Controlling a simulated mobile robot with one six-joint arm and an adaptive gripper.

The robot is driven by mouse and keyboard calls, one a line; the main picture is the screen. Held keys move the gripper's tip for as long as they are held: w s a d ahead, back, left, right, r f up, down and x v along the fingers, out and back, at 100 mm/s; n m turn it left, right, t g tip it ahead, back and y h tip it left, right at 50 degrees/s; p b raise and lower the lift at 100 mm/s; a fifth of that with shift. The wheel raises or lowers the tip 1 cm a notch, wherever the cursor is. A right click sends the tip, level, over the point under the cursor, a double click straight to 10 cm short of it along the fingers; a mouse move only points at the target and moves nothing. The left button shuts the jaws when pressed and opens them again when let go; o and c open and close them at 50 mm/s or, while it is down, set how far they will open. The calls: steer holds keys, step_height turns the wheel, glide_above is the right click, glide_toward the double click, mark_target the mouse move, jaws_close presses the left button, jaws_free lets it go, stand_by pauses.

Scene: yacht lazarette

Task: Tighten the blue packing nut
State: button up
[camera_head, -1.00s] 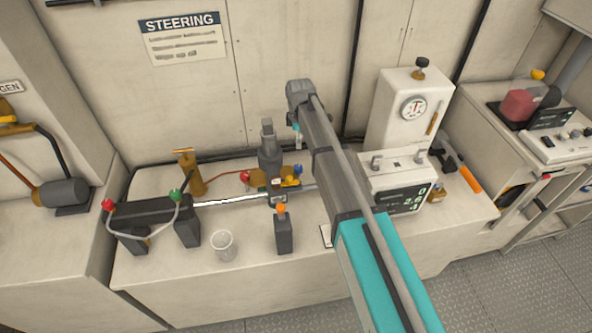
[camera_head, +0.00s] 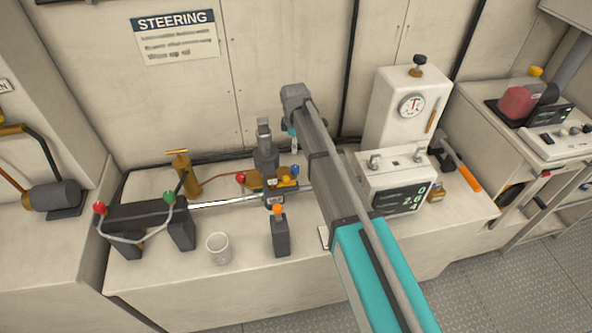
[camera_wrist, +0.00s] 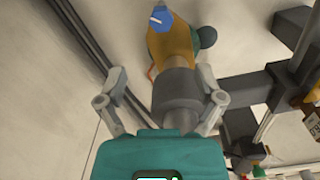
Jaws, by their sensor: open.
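In the wrist view, the blue packing nut (camera_wrist: 159,19) is a hexagon with a pale mark, at the top on a brass-coloured body (camera_wrist: 172,48). A grey cylinder (camera_wrist: 176,90) runs below the brass part. My gripper (camera_wrist: 163,78) has its fingers spread, one each side of that cylinder in the picture; I cannot tell how far they are from it. The nut is beyond the fingertips in the picture. In the head view, my gripper (camera_head: 294,146) hangs down beside the grey upright fitting (camera_head: 265,150). A small blue part (camera_head: 295,170) shows there; I cannot tell whether it is the nut.
The bench holds a brass cylinder (camera_head: 185,175), a clear cup (camera_head: 218,248), a dark block with an orange knob (camera_head: 280,235) and a white display unit (camera_head: 398,185). A white gauge cabinet (camera_head: 407,115) stands right of my arm. Bare bench lies around the cup.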

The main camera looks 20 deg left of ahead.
mark_target(295, 167)
steer(key=shift+w+f+b, duration=0.1)
steer(key=shift+f+b, duration=5.6)
steer(key=shift+f, duration=0.3)
